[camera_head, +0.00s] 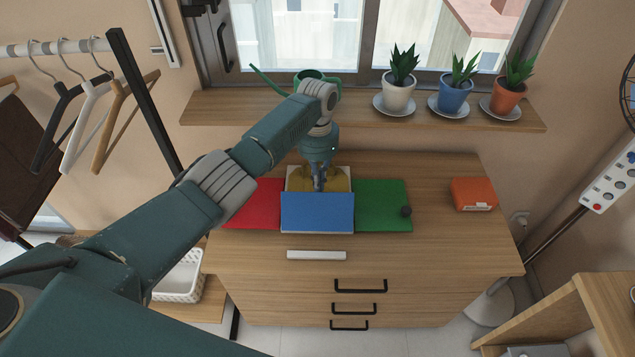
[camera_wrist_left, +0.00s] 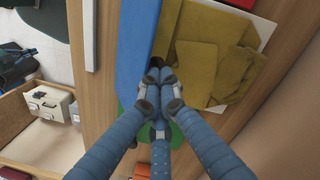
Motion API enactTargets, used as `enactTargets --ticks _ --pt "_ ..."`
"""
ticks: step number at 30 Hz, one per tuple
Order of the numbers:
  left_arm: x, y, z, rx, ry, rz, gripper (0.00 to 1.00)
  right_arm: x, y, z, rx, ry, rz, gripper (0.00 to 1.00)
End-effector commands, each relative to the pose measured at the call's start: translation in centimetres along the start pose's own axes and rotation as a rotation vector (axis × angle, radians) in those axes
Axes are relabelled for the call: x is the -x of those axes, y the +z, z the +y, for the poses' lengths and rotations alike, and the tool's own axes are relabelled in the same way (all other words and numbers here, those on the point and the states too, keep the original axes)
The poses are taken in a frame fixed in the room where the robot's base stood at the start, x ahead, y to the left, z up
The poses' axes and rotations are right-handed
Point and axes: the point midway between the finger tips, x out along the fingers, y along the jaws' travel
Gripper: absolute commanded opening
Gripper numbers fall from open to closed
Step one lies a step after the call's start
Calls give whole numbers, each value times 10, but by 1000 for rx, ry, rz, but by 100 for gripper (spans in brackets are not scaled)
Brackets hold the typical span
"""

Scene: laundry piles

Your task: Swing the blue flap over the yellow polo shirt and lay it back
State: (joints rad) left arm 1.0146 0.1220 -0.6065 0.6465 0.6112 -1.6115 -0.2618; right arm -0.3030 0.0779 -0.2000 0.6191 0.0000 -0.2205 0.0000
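The folding board lies on the dresser top, with a red panel (camera_head: 255,204) left and a green panel (camera_head: 382,206) right. The blue flap (camera_head: 317,214) is at its front middle and looks tilted up; it also shows in the left wrist view (camera_wrist_left: 135,45). The yellow polo shirt (camera_head: 335,178) lies folded behind the flap and shows largely in the left wrist view (camera_wrist_left: 205,65). My left gripper (camera_head: 319,188) points down at the flap's far edge, fingers together, tips partly hidden there. I cannot tell whether the flap's edge is between them. My right gripper is out of view.
An orange box (camera_head: 473,194) stands on the dresser's right side. Potted plants (camera_head: 455,92) line the windowsill, with a green watering can (camera_head: 310,78) behind my arm. A rack with hangers (camera_head: 90,100) stands left. The dresser top (camera_head: 440,240) is bare at front right.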

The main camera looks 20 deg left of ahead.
Motion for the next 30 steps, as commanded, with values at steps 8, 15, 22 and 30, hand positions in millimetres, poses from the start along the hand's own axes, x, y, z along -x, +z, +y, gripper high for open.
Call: enactTargets --ticks 8,15,22,30 --pt "-29 20 18 0 45 -62 24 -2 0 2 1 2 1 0" --pt "-29 20 18 0 46 -62 43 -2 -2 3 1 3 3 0" --pt "-26 18 17 1 45 -57 43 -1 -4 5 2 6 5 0" --pt "-23 17 16 1 42 -51 43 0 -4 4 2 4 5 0"
